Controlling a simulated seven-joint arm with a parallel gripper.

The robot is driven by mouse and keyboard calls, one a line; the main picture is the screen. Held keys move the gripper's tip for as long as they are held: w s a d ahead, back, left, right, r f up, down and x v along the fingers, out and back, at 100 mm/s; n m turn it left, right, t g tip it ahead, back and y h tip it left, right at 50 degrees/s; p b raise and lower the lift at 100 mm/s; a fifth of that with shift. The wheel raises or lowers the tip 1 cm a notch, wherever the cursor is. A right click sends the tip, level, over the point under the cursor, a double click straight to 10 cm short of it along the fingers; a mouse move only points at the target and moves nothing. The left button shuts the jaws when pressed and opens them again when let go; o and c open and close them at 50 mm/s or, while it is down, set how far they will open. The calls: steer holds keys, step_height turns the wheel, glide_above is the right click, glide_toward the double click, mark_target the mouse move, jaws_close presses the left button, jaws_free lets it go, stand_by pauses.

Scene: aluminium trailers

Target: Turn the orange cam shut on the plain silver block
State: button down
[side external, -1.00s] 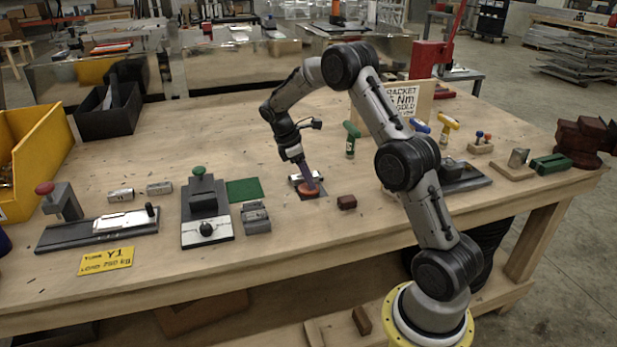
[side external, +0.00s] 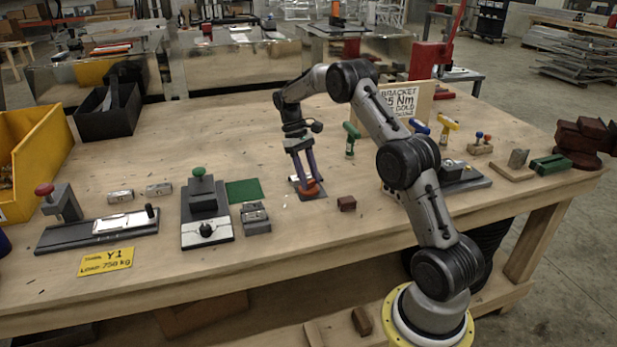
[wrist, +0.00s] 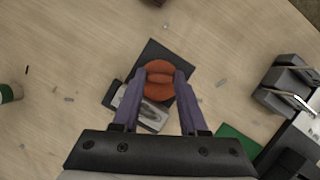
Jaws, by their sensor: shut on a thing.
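The orange cam (side external: 311,187) is a round knob with a raised bar across it, on a dark base plate (side external: 318,196). It also shows in the wrist view (wrist: 158,90). A silver block (wrist: 146,112) lies on the same plate, against the cam; in the side view the fingers partly hide it. My gripper (side external: 304,184) points down at the cam with its purple fingers. In the wrist view the fingertips (wrist: 160,76) are on either side of the cam's raised bar, closed on it.
A green square mat (side external: 244,191) and small grey blocks (side external: 255,217) lie left of the cam. A dark red block (side external: 346,203) is just right. A green-handled tool (side external: 351,138) stands behind. Bare wood lies in front of the cam.

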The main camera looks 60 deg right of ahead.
steer(key=m+t+y, duration=0.1)
steer(key=m, duration=0.3)
steer(key=shift+d+r, duration=0.1)
stand_by(0.4)
steer(key=c, duration=0.7)
jaws_free()
steer(key=v, duration=1.2)
steer(key=shift+d, duration=0.25)
